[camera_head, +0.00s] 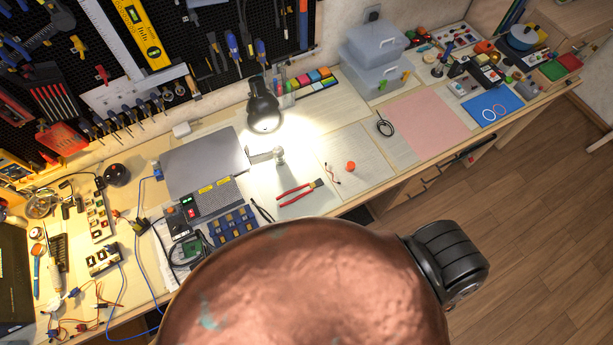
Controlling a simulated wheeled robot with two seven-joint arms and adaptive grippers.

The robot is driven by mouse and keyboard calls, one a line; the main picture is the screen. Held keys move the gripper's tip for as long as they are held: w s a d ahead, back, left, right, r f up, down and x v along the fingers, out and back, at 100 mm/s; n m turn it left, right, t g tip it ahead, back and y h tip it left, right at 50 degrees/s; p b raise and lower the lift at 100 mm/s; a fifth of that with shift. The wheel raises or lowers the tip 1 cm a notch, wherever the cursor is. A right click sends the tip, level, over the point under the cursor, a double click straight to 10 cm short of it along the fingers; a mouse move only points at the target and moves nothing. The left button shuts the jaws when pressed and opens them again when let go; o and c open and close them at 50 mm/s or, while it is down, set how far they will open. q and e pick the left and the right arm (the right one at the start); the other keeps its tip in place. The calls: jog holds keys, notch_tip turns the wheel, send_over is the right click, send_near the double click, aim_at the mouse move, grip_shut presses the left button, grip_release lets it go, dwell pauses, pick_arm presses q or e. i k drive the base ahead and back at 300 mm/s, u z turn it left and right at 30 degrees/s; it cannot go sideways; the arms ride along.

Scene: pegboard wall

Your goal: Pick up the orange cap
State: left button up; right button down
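The orange cap (350,167) is a small round piece lying on a pale sheet (356,150) near the front edge of the workbench. Nothing touches it. Neither my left gripper nor my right gripper can be made out in the head view. A large copper-brown rounded shape (310,285) fills the bottom middle and hides part of the bench front; I cannot tell what it is. A black ribbed part (447,262) sits at its right side.
Red-handled pliers (298,193) lie left of the cap. A thin cable lies close by the cap. A lit lamp (263,105) stands behind. A pink mat (428,124) lies to the right. Clear plastic boxes (374,58) stand at the back. Electronics crowd the left.

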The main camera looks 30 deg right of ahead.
aim_at(351, 166)
jog(key=z, duration=1.4)
